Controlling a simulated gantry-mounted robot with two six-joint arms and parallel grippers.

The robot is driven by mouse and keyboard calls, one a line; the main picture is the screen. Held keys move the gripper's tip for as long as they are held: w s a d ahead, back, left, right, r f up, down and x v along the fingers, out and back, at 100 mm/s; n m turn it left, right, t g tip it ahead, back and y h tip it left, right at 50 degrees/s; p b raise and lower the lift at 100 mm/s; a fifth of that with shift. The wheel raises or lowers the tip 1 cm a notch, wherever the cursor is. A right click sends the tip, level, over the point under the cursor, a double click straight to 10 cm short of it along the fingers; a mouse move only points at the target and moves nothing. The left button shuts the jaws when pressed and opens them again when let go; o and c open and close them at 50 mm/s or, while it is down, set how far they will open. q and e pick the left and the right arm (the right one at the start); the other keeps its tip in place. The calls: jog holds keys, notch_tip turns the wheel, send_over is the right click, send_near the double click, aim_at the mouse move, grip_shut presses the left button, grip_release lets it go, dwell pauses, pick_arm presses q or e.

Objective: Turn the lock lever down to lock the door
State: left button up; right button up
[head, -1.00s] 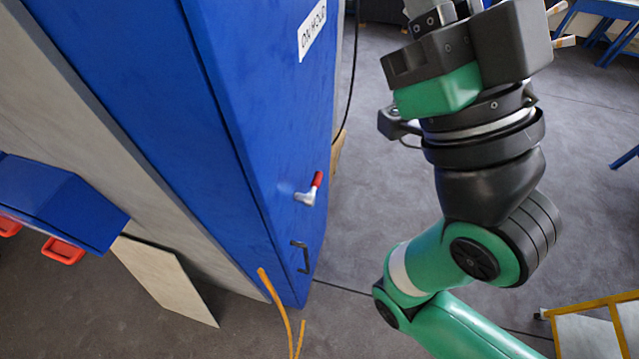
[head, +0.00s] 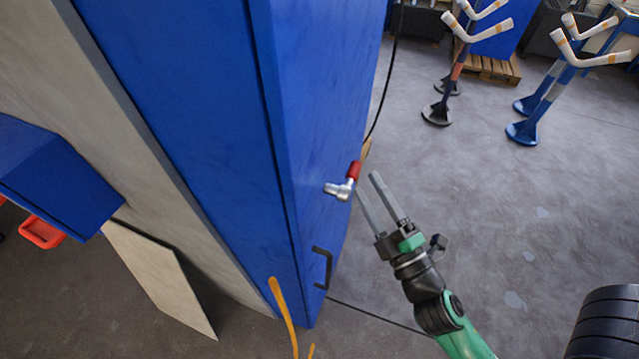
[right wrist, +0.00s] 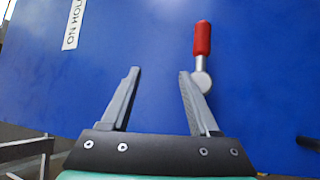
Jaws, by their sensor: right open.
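The lock lever (head: 353,171) has a red grip on a silver hub and sits on the blue door (head: 315,130). In the right wrist view, the lever's red grip (right wrist: 202,38) points up in the picture above its silver hub (right wrist: 203,82). My right gripper (head: 364,183) is open and empty just beside the lever. In the right wrist view, the right finger of the gripper (right wrist: 160,73) overlaps part of the hub, and the grip lies outside the fingers to the right. I cannot tell whether they touch. My left gripper is out of view.
A black pull handle (head: 322,268) is on the door below the lever. A black cable (head: 385,90) hangs beside the cabinet. A board (head: 160,275) leans at lower left. Stands with white arms (head: 540,115) are at upper right. Grey floor right of the cabinet is open.

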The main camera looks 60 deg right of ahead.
jog(key=g+b, duration=0.2)
send_near(358, 171)
jog(key=f, duration=0.2)
jog(key=w+d+p, duration=0.1)
jog(key=p, duration=0.1)
jog(key=w+d+r+p, duration=0.2)
jog(key=w+p, duration=0.1)
jog(key=shift+w+r+p, duration=0.1)
jog(key=shift+r+p, duration=0.1)
jog(key=shift+p, duration=0.15)
jog(key=p+x, duration=0.1)
jog(key=x, duration=0.3)
jog(key=shift+w+d+f+p, duration=0.15)
jog(key=shift+w+p, duration=0.2)
jog(key=shift+w+d+f, duration=0.1)
jog(key=shift+w+d, duration=0.2)
jog(key=shift+w, duration=0.15)
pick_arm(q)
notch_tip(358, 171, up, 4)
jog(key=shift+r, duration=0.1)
pick_arm(e)
grip_shut()
